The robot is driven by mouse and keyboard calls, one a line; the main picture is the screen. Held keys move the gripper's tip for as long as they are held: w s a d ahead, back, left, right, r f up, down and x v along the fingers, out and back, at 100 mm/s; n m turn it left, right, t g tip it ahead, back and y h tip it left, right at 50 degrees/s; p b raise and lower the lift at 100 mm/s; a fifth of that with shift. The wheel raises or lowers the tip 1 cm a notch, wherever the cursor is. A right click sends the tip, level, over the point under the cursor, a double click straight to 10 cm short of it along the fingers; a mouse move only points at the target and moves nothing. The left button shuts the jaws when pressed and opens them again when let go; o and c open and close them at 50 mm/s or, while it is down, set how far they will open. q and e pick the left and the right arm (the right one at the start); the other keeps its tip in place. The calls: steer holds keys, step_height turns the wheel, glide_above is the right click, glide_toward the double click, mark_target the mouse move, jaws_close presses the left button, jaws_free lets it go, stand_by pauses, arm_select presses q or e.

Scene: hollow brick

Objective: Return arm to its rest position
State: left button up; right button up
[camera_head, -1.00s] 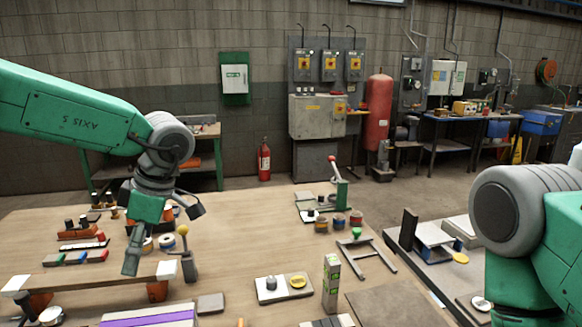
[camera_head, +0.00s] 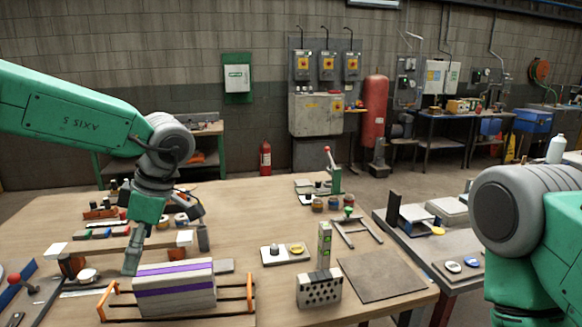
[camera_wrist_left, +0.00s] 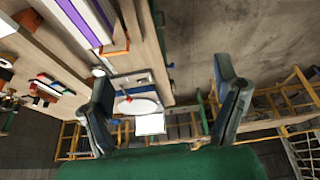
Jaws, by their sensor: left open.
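My left arm comes in from the left in the head view. Its gripper (camera_head: 168,255) hangs fingers down and open, with nothing between the fingers. It appears beside and partly in front of a white block with a purple stripe (camera_head: 180,288); the gap between them is hard to judge. The left wrist view shows both dark fingers of the gripper (camera_wrist_left: 165,78) spread wide and empty. The striped block also shows at the upper left there (camera_wrist_left: 82,20). Links of my right arm show at the right edge; its gripper is out of view.
A wooden table (camera_head: 260,200) fills the middle. On it are an orange wire frame (camera_head: 253,292) at the striped block, a grey brick with holes (camera_head: 319,288), a tall green-and-white box (camera_head: 324,243) and a dark flat plate (camera_head: 382,275). A second table (camera_head: 450,245) stands at the right.

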arm_select(q)
steer(key=s+a+f+m+t+y+b, duration=0.15)
steer(key=f+m+t+b, duration=0.35)
steer(key=f, duration=0.9)
steer(key=s+a+f+m+t+y+b, duration=0.1)
steer(key=s+a+f+m+t, duration=0.15)
steer(key=f+m, duration=0.75)
steer(key=s+d+f+m+g+h+b, duration=0.25)
steer(key=s+f+h, duration=0.25)
steer(key=s+f, duration=0.95)
steer(key=s+f+m+g+h+b, duration=0.1)
steer(key=s+f+m+g, duration=0.2)
steer(key=s, duration=0.9)
steer(key=shift+s+d+f+m+h, duration=0.35)
steer(key=shift+f+m, duration=0.1)
steer(key=shift+f, duration=0.5)
